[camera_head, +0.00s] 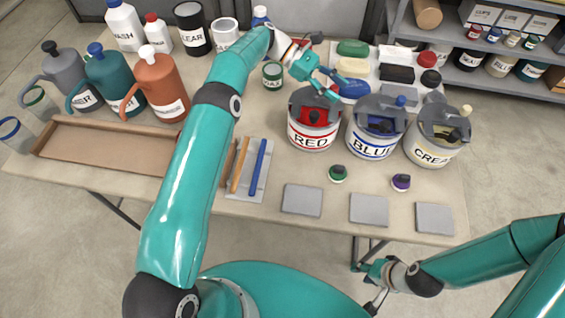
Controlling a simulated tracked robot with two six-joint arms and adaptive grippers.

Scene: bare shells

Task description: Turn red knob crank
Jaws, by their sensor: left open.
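The can labelled RED (312,137) stands on the table with red paint showing under a grey lid with a crank. A dark piece (314,116) sits on its front part. My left gripper (331,88) is open over the back right of this lid, where it covers part of the crank. I cannot make out the red knob clearly, nor whether the fingers touch it. My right gripper (374,288) hangs low in front of the table's front edge, away from the cans. It is too small to tell whether its fingers are open or shut.
The BLUE can (372,145) stands close on the right, then the CREAM can (430,152); both have cranked lids. A small green jar (273,75) and a blue brush (352,88) are near my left gripper. Grey tiles (302,200) lie along the front edge.

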